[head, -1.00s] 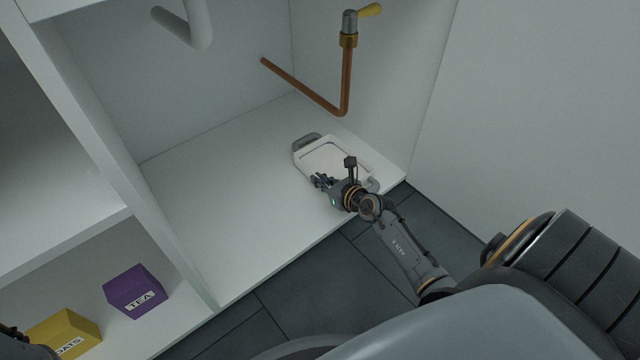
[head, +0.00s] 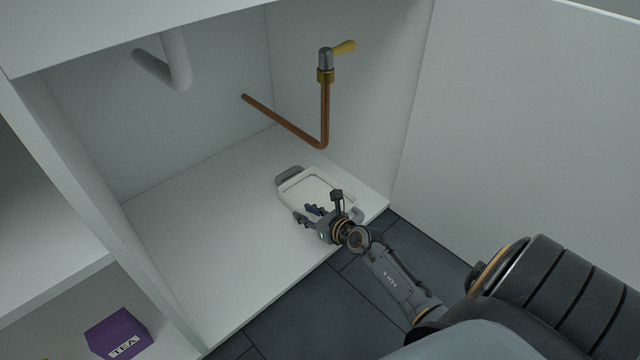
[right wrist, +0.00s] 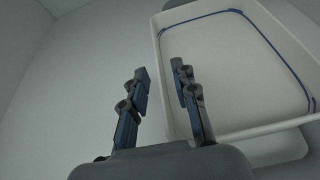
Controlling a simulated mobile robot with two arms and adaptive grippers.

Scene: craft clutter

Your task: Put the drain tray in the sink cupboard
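The drain tray (head: 324,184), white and shallow with a grey handle at its far end, lies on the sink cupboard's floor (head: 225,235) near the front right. My right gripper (head: 308,214) is at the tray's near left edge. In the right wrist view its two fingers (right wrist: 162,92) stand apart, one on each side of the line of the tray's (right wrist: 230,65) side wall. I see no finger pressed on the wall. A blue line runs around the tray's inside. My left gripper is not in view.
A copper pipe (head: 324,115) with a yellow-handled valve rises behind the tray. A white drain pipe (head: 178,65) hangs at the upper left. A purple tea box (head: 118,334) sits in the left compartment. The cupboard floor left of the tray is clear.

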